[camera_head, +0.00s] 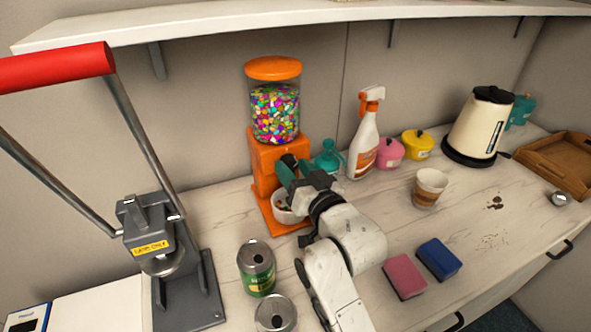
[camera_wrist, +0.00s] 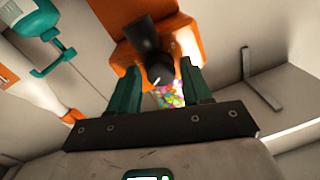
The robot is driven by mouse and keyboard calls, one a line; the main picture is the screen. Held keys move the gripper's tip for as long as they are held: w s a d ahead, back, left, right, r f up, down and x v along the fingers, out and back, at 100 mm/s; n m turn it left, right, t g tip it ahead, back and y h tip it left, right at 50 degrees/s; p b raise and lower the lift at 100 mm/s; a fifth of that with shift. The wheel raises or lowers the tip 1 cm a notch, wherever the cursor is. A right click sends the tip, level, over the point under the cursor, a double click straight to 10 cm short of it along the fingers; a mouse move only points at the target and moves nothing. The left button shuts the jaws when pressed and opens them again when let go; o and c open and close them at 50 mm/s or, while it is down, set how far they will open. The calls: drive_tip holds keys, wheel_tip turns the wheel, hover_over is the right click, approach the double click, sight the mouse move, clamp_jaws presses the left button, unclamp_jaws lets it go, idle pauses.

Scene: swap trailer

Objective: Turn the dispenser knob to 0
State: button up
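The orange dispenser (camera_head: 262,150) stands at the back of the counter, with a clear jar of coloured candy (camera_head: 275,112) under an orange lid. Its black knob (camera_wrist: 147,42) sticks out of the orange front in the wrist view. The knob has a pale mark near its near end, but no numbers are readable. In the head view the knob (camera_head: 289,160) is a small dark shape, partly hidden by my gripper (camera_head: 292,176). In the wrist view my gripper (camera_wrist: 160,66) is open, its green fingers apart at either side of the knob's near end. I cannot tell whether they touch it.
A white bowl with candy (camera_head: 288,208) sits below the dispenser's front. Cans (camera_head: 257,268), a paper cup (camera_head: 429,187) and sponges (camera_head: 405,277) stand nearer. A tall press (camera_head: 175,255) is at the left.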

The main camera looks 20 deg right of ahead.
drive_tip(key=c, duration=0.7)
drive_tip(key=shift+c, duration=0.2)
drive_tip(key=shift+n, duration=0.3)
drive_tip(key=n+p, duration=0.2)
drive_tip(key=n, duration=0.1)
drive_tip(key=shift+r, duration=0.2)
drive_tip(key=shift+n+g+p, duration=0.4)
drive_tip(key=shift+n+p, duration=0.6)
drive_tip(key=shift+n, duration=1.5)
drive_tip(key=shift+a, duration=0.1)
drive_tip(key=o, duration=1)
drive_tip(key=shift+f, duration=0.1)
